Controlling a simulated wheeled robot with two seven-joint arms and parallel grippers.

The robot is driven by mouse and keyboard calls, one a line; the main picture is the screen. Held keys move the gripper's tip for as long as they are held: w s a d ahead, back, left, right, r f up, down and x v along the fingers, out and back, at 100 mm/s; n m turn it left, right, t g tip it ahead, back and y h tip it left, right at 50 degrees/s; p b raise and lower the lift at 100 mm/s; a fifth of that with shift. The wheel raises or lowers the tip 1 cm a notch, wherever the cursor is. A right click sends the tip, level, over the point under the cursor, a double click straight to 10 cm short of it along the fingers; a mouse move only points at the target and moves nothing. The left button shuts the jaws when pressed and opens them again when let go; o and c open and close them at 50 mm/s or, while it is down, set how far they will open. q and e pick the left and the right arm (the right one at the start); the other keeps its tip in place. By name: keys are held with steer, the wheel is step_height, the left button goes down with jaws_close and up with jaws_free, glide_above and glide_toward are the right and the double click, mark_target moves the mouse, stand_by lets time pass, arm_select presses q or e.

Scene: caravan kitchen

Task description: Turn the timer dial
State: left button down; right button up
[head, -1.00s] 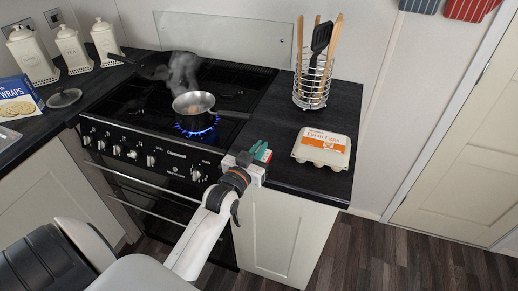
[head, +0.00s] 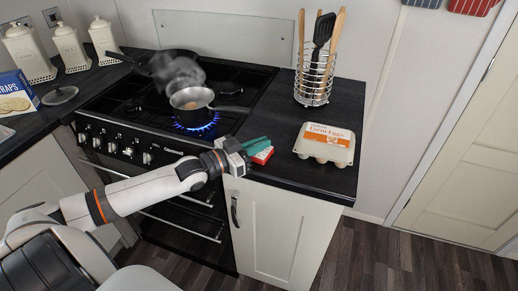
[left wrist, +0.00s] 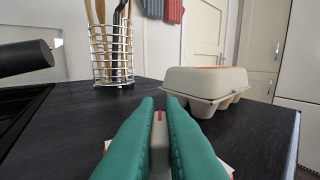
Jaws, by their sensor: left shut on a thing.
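The timer (head: 263,156) is a small red and white block on the dark worktop, right of the hob and near the front edge. My left gripper (head: 262,143), with green fingers, reaches over it from the left. In the left wrist view, the fingers (left wrist: 160,101) are shut on the timer's grey dial (left wrist: 159,130), which has a red mark on top. A bit of the timer's red and white base (left wrist: 228,170) shows beside the fingers. The rest of the timer is hidden by them. My right gripper is not in view.
An egg carton (head: 325,144) sits just right of the timer. A wire utensil holder (head: 313,86) stands behind. A steaming saucepan (head: 191,106) is on a lit burner to the left, its handle (head: 231,109) pointing toward the worktop. The worktop between them is clear.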

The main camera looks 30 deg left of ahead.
arm_select(q)
steer(key=shift+m+h+b, duration=0.3)
steer(key=shift+h, duration=0.1)
stand_by(0.6)
stand_by(0.6)
stand_by(1.2)
steer(key=c, duration=1.5)
jaws_free()
steer(key=shift+s+a, duration=0.25)
steer(key=shift+s, duration=0.2)
steer(key=shift+p+v, duration=1.35)
steer(key=shift+v, duration=4.15)
steer(key=shift+r, duration=0.25)
